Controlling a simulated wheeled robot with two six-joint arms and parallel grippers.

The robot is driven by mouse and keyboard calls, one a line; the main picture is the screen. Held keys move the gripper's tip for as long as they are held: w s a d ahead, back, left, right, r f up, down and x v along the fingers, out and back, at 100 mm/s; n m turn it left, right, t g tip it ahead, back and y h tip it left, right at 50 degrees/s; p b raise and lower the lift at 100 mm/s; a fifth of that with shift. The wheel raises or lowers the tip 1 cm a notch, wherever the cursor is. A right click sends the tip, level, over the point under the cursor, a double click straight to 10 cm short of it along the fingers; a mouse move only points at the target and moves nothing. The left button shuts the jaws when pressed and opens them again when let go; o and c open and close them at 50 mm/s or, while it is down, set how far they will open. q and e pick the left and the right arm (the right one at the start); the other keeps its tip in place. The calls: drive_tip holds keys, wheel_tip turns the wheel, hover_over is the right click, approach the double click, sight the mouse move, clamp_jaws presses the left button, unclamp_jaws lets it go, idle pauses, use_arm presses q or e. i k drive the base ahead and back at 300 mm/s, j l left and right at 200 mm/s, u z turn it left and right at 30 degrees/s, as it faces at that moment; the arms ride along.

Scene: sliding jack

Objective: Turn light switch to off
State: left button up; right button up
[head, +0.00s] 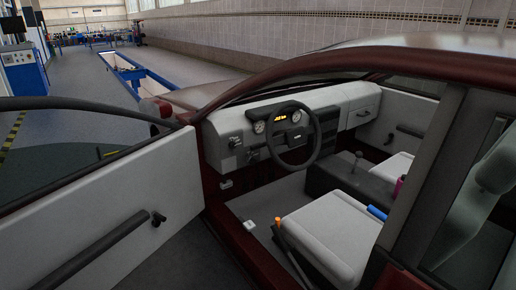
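The grey dashboard (222,131) of a dark red car shows through the open driver's door. Small dark controls (236,142) sit on its left end, left of the steering wheel (291,134). One of them may be the light switch, but they are too small to tell which it is or how it is set. A lit orange display (287,119) shows behind the wheel, with a round gauge (259,127) to its left. Neither of my grippers is in view.
The open door (130,205) with its dark handle fills the left front. The front seat (330,232), an orange-topped lever (278,222) and the dark red door frame bound the opening. A gear lever (357,157) stands on the centre console. The footwell is mostly free.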

sight(233, 145)
drive_tip(key=i+j+z, duration=0.15)
drive_tip(key=z, duration=0.3)
drive_tip(key=i+j+z, duration=0.25)
drive_tip(key=z, duration=0.2)
drive_tip(key=i+j+z, duration=0.1)
drive_tip(key=j+z, duration=0.2)
drive_tip(key=z, duration=0.15)
drive_tip(key=i+j, duration=0.15)
drive_tip(key=j, duration=0.3)
drive_tip(key=i+j+z, duration=0.15)
drive_tip(key=j, duration=0.3)
drive_tip(key=i+j, duration=0.1)
drive_tip(key=j, duration=0.4)
drive_tip(key=i+j+z, duration=0.1)
drive_tip(key=j, duration=0.35)
